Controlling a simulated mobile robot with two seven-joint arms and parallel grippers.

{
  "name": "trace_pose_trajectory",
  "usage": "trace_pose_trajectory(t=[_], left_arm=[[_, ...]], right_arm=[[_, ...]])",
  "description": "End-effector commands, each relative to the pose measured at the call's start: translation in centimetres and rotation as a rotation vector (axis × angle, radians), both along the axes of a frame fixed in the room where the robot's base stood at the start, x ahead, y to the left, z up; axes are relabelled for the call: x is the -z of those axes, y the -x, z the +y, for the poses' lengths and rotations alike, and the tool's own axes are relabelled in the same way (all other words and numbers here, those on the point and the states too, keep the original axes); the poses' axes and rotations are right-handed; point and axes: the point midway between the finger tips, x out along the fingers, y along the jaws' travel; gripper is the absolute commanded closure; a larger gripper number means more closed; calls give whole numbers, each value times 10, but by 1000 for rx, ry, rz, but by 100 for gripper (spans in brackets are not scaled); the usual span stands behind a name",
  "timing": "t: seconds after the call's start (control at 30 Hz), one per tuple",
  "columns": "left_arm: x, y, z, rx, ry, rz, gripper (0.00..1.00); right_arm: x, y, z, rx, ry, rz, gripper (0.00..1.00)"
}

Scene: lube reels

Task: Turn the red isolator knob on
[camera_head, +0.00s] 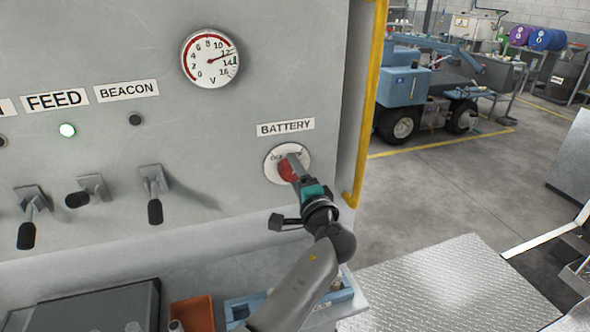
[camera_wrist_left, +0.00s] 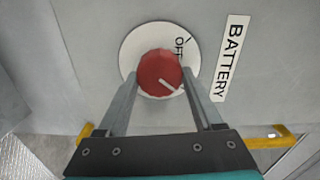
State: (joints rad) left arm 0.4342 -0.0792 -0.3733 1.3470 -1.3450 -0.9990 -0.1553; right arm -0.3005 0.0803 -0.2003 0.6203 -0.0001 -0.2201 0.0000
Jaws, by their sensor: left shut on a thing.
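The red isolator knob (camera_head: 287,170) sits on a round white plate (camera_head: 272,165) below the BATTERY label (camera_head: 286,128). In the left wrist view the knob (camera_wrist_left: 160,74) fills the space between the two fingers, and its white pointer line aims to the lower right. The word OFF shows on the plate (camera_wrist_left: 130,50) at its upper right, with a tick mark beside it. The pointer is not at that mark. My left gripper (camera_head: 292,168) is shut on the knob, one finger on each side. The ON mark is not readable. My right gripper is not in view.
A yellow rail (camera_head: 368,110) runs down the panel's right edge, close to my left arm. Several toggle levers (camera_head: 152,190) stick out at left. A voltmeter (camera_head: 210,57) is above. Below are an orange bin (camera_head: 193,313) and a blue tray (camera_head: 240,308).

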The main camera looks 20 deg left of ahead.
Motion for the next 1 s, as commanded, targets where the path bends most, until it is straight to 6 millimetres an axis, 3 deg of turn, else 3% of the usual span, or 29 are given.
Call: trace_pose_trajectory(t=[0.77,0.8,1.0], left_arm=[[-2,-1,0,1,-97,58,88],[-2,-1,0,1,-97,58,31],[-1,-1,0,1,-94,59,9]], right_arm=[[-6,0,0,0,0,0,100],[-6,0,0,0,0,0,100],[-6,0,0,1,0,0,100]])
